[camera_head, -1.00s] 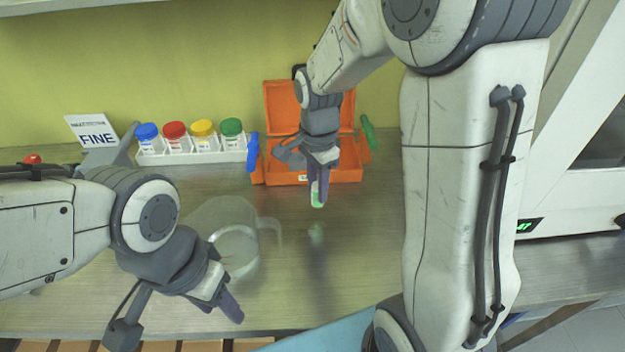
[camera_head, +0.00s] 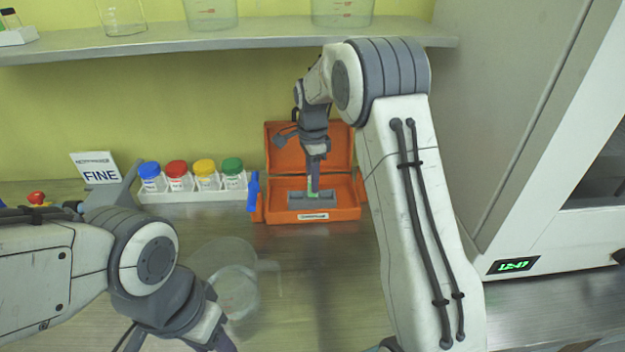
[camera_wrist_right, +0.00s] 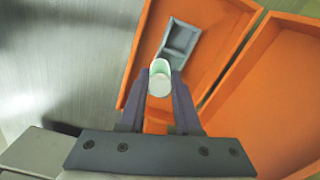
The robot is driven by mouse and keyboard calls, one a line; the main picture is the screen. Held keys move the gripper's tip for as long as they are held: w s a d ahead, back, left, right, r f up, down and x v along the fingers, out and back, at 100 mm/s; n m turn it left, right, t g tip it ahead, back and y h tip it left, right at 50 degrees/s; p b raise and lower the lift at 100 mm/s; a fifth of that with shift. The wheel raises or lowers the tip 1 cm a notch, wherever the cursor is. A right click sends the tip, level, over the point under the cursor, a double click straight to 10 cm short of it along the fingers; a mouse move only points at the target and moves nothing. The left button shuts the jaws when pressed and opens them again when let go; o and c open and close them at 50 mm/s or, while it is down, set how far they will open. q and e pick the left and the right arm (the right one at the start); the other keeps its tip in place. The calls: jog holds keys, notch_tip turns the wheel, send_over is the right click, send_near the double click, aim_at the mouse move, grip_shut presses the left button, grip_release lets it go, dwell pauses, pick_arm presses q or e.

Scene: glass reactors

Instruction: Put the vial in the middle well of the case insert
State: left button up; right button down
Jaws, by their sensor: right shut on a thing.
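The vial (camera_wrist_right: 159,80), pale with a green end, is held between the fingers of my right gripper (camera_wrist_right: 158,95) in the right wrist view. In the head view my right gripper (camera_head: 313,178) points down into the open orange case (camera_head: 262,212). The green of the vial (camera_head: 312,193) shows at the middle of the grey case insert (camera_head: 327,202). In the wrist view the insert (camera_wrist_right: 178,42) lies just beyond the vial, which hides its near part. I cannot tell whether the vial is inside a well or above it. My left gripper (camera_head: 224,344) is mostly cut off at the bottom edge.
A white rack (camera_head: 190,196) of jars with coloured lids stands left of the case. A clear glass vessel (camera_head: 238,290) stands on the bench in front. A shelf (camera_head: 240,40) with glassware runs above. A white machine (camera_head: 530,260) stands at the right.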

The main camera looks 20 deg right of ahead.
jog(key=shift+w+d+p, duration=0.2)
jog(key=shift+w+p, duration=0.1)
jog(key=shift+w, duration=0.45)
notch_tip(320, 180, down, 4)
jog(key=b, duration=0.4)
jog(key=shift+r, duration=0.2)
jog(key=shift+s+f, duration=0.1)
jog(key=c, duration=0.6)
grip_release()
